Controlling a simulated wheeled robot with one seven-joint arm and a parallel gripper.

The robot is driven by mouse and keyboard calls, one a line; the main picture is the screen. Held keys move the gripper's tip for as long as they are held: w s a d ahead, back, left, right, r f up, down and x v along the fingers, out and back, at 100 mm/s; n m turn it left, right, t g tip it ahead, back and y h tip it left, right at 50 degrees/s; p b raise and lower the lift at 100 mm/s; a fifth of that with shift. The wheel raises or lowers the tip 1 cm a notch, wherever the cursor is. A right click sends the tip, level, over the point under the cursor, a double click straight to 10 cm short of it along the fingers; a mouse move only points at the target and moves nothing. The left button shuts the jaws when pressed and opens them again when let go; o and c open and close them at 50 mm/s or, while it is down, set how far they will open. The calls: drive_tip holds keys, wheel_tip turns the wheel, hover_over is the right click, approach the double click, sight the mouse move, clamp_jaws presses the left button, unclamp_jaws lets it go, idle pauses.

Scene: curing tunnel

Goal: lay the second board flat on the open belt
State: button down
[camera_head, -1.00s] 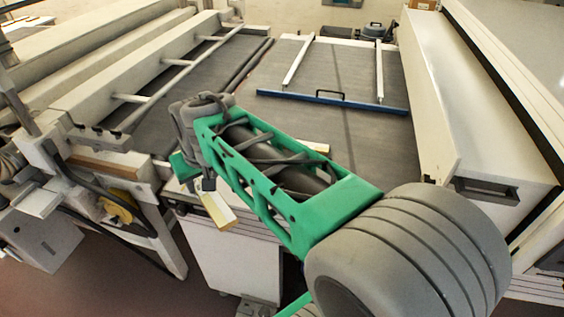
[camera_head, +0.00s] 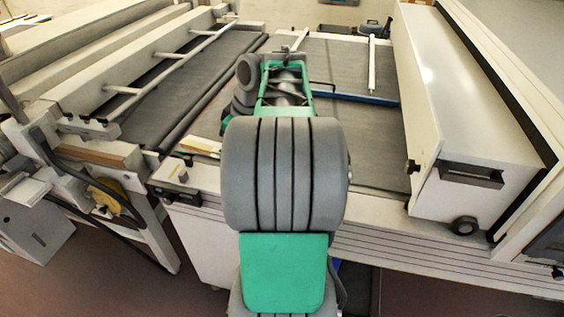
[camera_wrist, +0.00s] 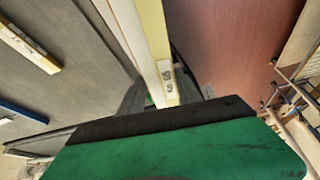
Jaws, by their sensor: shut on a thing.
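My gripper (camera_wrist: 170,92) is shut on a long, narrow, pale cream board (camera_wrist: 150,35), seen end-on in the wrist view with small dark marks near its end. In the head view my own arm hides the gripper. A pale yellow-edged strip (camera_head: 200,145), likely this held board, shows left of the arm by the belt's front left corner. The open belt (camera_head: 370,150) is dark grey and flat, and also shows in the wrist view (camera_wrist: 75,60). Another pale board (camera_wrist: 30,45) with a yellow edge lies on it; my arm hides that board in the head view.
A white housing (camera_head: 470,120) bounds the belt on the right. A second dark belt (camera_head: 180,85) under a railed frame lies left.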

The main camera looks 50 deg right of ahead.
drive_tip(key=s+d+f+n, duration=0.1)
drive_tip(key=s+d, duration=0.9)
drive_tip(key=shift+y, duration=0.3)
drive_tip(key=w+d+f+p, duration=0.1)
drive_tip(key=w+d+f, duration=0.1)
drive_tip(key=d+f, duration=0.1)
drive_tip(key=w+d+f, duration=0.3)
drive_tip(key=d+f, duration=0.1)
drive_tip(key=w+d+f+p, duration=0.1)
drive_tip(key=w+d+f, duration=0.2)
drive_tip(key=d, duration=0.1)
drive_tip(key=shift+w+f+p, duration=0.15)
drive_tip(key=shift+w+p, duration=0.05)
drive_tip(key=shift+p, duration=0.15)
wheel_tip(320, 180, down, 3)
drive_tip(key=shift+r, duration=0.15)
drive_tip(key=shift+f, duration=0.35)
drive_tip(key=c, duration=0.8)
unclamp_jaws()
drive_tip(key=shift+c, duration=0.2)
drive_tip(key=shift+r, duration=0.1)
